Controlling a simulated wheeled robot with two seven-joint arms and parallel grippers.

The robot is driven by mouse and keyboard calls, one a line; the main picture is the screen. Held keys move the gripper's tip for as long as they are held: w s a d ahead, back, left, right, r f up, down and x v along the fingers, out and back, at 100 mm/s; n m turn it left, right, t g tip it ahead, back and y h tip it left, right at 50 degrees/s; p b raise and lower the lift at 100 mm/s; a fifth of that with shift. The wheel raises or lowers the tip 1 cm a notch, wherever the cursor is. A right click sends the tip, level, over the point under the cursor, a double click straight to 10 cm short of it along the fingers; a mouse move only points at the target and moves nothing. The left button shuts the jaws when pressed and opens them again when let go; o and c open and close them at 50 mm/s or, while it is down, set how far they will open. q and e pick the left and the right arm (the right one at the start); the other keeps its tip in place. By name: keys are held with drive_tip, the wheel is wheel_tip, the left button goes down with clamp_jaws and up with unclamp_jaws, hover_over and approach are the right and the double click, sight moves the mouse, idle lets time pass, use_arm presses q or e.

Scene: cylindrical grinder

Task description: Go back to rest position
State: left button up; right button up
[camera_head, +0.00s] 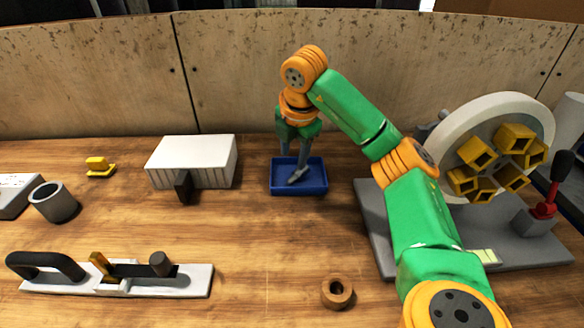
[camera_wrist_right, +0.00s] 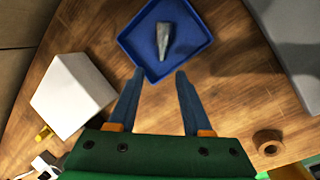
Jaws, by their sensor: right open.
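My right gripper (camera_head: 293,170) is over the blue tray (camera_head: 312,188) in the head view, pointing down. In the right wrist view my right gripper (camera_wrist_right: 160,80) is open, with nothing between its two fingers. A grey metal piece (camera_wrist_right: 165,40) lies inside the blue tray, which also shows in the wrist view (camera_wrist_right: 205,52). The piece lies ahead of the fingertips, apart from them. In the head view the grey piece (camera_head: 297,177) is partly hidden by the fingers. My left gripper is not in either view.
A white box (camera_head: 192,155) stands left of the tray. The grinder (camera_head: 490,150) stands at right on a grey base. A brown ring (camera_head: 337,293), a black-handled fixture (camera_head: 120,278) and a grey cup (camera_head: 53,202) are on the table. A wooden wall (camera_head: 100,80) closes the back.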

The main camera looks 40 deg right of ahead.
drive_tip(key=shift+p+v, duration=0.7)
drive_tip(key=shift+v, duration=1.2)
